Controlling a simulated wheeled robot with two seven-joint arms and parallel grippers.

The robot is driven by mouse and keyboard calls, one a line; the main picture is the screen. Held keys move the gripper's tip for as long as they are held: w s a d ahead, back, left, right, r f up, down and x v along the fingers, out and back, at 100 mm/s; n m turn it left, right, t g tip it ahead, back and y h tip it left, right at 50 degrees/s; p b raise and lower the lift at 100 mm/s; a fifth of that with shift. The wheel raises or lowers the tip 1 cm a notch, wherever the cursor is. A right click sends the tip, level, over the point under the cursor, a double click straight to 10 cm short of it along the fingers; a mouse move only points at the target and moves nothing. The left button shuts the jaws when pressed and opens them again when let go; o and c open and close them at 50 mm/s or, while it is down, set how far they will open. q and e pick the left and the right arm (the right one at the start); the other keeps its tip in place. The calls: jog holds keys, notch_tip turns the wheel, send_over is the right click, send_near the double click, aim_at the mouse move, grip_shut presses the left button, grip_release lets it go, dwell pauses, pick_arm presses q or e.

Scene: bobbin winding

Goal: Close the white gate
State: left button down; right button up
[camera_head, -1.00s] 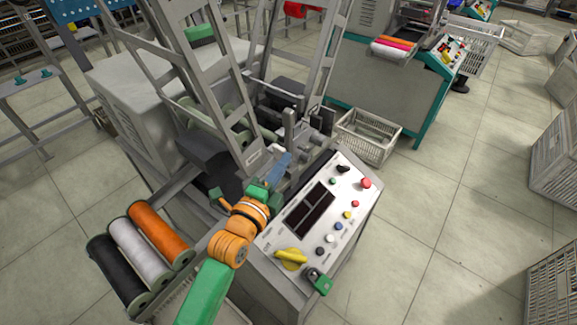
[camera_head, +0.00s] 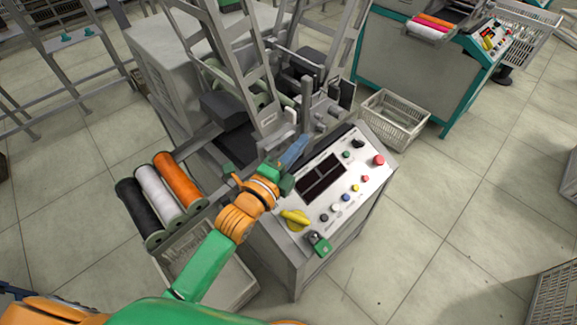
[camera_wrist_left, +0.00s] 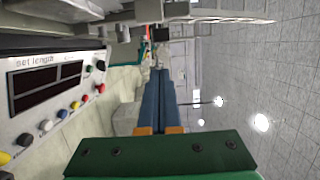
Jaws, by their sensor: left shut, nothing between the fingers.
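A pale grey-white ladder-like frame (camera_head: 267,121), which looks like the gate, slants up from the winding machine in the head view. A second similar frame stands to its right, and I cannot tell for sure which one is the white gate. My left gripper (camera_head: 294,152) has its blue fingers shut and empty. It is just below and right of the near frame's lower end, beside the control panel; I cannot tell whether it touches anything. In the left wrist view the shut fingers (camera_wrist_left: 160,100) point away, with a long pale bar above them. My right gripper is out of view.
The control panel (camera_head: 342,190) with buttons and a yellow knob (camera_head: 295,218) lies right of my left gripper. Black, white and orange spools (camera_head: 160,196) sit to the left. A white crate (camera_head: 394,118) stands behind the panel.

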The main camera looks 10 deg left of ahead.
pick_arm(q)
jog(key=v, duration=0.6)
jog(key=shift+a, duration=0.45)
jog(key=shift+f, duration=0.2)
